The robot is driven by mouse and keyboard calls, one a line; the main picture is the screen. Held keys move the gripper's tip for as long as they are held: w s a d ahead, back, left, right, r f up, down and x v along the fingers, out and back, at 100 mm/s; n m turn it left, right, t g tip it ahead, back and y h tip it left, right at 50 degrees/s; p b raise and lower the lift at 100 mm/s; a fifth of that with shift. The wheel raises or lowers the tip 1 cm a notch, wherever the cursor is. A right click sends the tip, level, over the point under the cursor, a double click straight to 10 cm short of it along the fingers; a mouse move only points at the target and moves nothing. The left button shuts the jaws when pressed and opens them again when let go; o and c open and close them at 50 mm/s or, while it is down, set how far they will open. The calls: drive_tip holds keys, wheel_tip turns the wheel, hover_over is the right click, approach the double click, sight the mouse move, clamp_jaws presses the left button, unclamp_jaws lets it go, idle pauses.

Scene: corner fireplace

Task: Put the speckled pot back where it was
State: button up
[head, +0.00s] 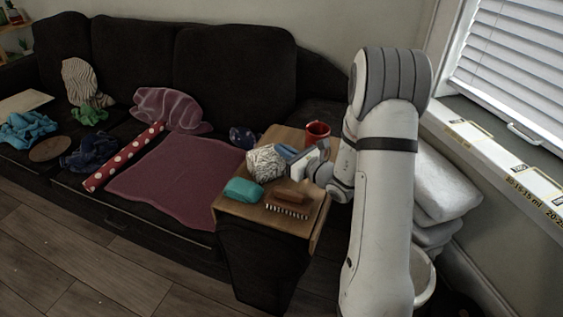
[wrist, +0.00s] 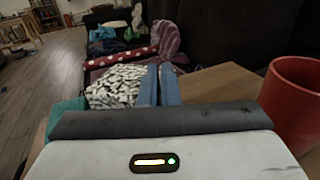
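The speckled pot (head: 265,163), black and white, is at the wooden tray on the sofa's arm; its opening does not show clearly. My gripper (head: 285,153) comes in from the right at the pot's right side. In the wrist view the two blue fingers (wrist: 159,82) are almost together, with a narrow gap. The speckled pot (wrist: 115,86) is against the left finger, and its edge reaches the gap, so the fingers look shut on its thin wall. The contact itself is partly hidden. I cannot tell whether the pot's base touches the tray.
The wooden tray (head: 229,207) also bears a teal block (head: 243,190), a brown brush (head: 289,203) and a red mug (head: 317,133). The red mug (wrist: 294,100) is close on the right in the wrist view. Cloths lie on the dark sofa (head: 235,65); a window sill is at right.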

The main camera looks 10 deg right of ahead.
drive_tip(key=o, duration=2)
drive_tip(key=shift+o, duration=0.2)
drive_tip(key=shift+s+d, duration=0.1)
